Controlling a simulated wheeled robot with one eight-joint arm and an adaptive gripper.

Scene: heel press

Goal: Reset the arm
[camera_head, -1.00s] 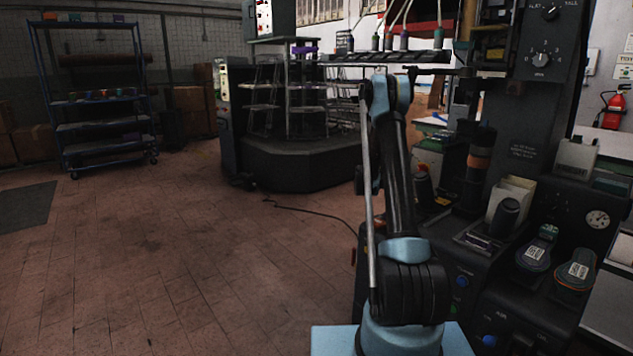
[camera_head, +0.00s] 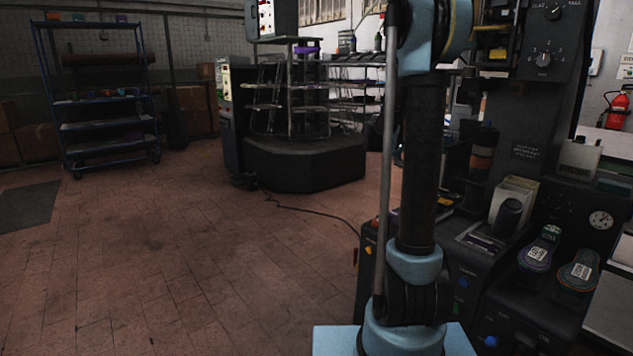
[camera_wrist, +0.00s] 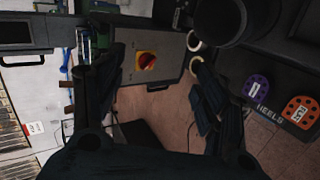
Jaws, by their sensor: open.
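My gripper (camera_wrist: 155,62) shows in the wrist view with its two dark fingers spread apart and nothing between them. Beyond the fingers is a grey box with a red and yellow rotary switch (camera_wrist: 147,61). In the head view my blue and black arm stands nearly upright in front of the machine. Its upper end leaves the top of the picture, so my gripper is hidden there.
In the wrist view, a purple piece (camera_wrist: 257,88) and an orange piece (camera_wrist: 299,111) lie near the word HEELS. A blue shelf rack (camera_head: 108,127) stands back left.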

